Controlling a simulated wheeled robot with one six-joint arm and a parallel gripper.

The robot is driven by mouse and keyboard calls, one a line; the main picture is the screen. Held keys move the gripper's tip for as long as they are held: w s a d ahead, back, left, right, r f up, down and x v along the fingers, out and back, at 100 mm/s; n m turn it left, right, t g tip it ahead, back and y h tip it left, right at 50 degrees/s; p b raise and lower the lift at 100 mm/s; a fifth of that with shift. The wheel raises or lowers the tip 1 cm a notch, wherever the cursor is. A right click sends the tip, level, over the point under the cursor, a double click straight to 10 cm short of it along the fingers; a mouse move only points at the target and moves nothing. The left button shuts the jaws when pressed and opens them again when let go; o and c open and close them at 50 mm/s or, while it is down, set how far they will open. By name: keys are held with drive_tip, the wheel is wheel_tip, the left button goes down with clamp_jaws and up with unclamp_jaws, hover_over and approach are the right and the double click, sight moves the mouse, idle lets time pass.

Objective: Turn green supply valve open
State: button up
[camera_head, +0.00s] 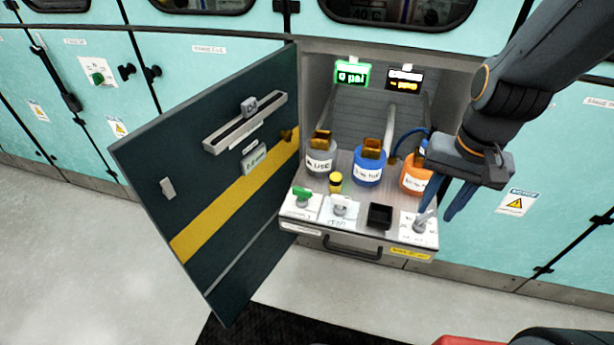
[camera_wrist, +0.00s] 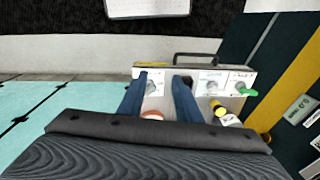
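The green supply valve (camera_head: 302,193) is a small green handle on a white plate at the left front of the pulled-out drawer. It also shows in the wrist view (camera_wrist: 248,91), right of my fingers. My gripper (camera_head: 446,202) is open, its two blue fingers apart, above the drawer's right side and away from the green valve. In the wrist view my gripper (camera_wrist: 160,84) has nothing between its fingers. A white-plated valve with a grey handle (camera_head: 340,206) sits right of the green one. Another grey-handled valve (camera_head: 422,221) is at the drawer's right front, near my fingers.
A dark open door (camera_head: 205,190) with a yellow stripe stands left of the drawer. Grey, blue (camera_head: 369,172) and orange bottles stand behind the valves. A yellow-capped item (camera_head: 336,181) is behind the green valve. A black square box (camera_head: 380,215) is at the front. A green-lit display (camera_head: 352,75) is above.

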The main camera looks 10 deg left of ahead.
drive_tip(key=w+a+f+m+y, duration=0.1)
drive_tip(key=w+a+f+m, duration=0.1)
drive_tip(key=w+a+m, duration=0.3)
drive_tip(key=w+a+f+m+y, duration=0.1)
drive_tip(key=w+a+f+m, duration=0.15)
drive_tip(key=a, duration=0.55)
drive_tip(key=m+y, duration=0.2)
drive_tip(key=m, duration=0.7)
approach(303, 189)
drive_tip(key=shift+m, duration=0.25)
drive_tip(key=b+x, duration=0.1)
drive_tip(key=x, duration=0.6)
drive_tip(key=shift+a+f, duration=0.15)
drive_tip(key=shift+f, duration=0.15)
drive_tip(key=shift+a+f, duration=0.25)
drive_tip(key=shift+f, duration=0.3)
clamp_jaws()
